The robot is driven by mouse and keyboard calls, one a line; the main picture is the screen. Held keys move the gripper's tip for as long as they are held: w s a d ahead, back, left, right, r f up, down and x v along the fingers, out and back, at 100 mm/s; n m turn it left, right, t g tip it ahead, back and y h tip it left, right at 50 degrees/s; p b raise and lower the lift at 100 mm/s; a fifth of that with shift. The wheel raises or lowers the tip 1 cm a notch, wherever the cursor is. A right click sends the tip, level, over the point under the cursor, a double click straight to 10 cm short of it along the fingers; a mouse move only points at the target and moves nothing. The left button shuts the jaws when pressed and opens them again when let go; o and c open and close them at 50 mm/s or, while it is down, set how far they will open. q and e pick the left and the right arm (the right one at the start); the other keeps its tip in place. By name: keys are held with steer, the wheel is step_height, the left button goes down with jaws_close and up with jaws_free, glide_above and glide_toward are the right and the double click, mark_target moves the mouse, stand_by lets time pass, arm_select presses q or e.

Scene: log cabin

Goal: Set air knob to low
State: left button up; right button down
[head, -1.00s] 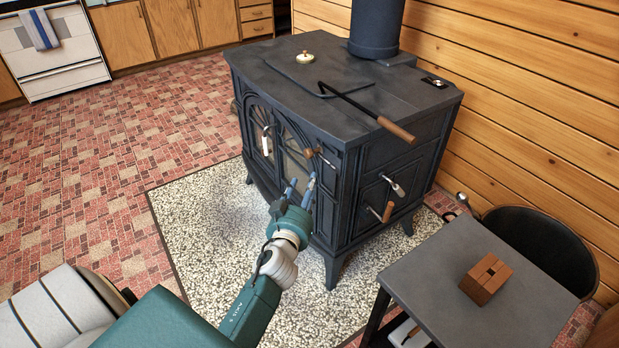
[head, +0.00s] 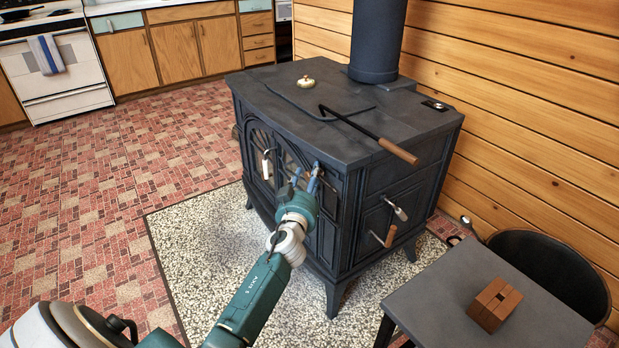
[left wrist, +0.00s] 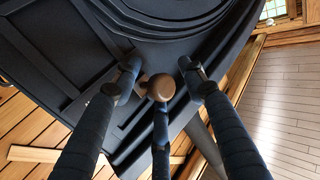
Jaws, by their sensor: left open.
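The black stove (head: 370,115) stands on a speckled hearth pad. My left gripper (head: 304,174) is open at the right part of its front, fingers pointing at it. In the left wrist view, a round brown knob (left wrist: 160,88) lies between the spread fingertips of that gripper (left wrist: 158,85), with two fingers at its sides and one below. I cannot tell whether any finger touches it. In the head view the fingers mostly hide this knob. No setting mark is readable. My right gripper is not in view.
A poker-like tool with a wooden handle (head: 398,151) lies on the stove top and overhangs its right edge. A wooden handle (head: 390,237) and a grey handle (head: 400,213) stick out of the stove's side. A dark table (head: 450,300) with a wooden block (head: 494,304) stands at right.

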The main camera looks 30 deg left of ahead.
arm_select(q)
steer(key=shift+c, duration=0.3)
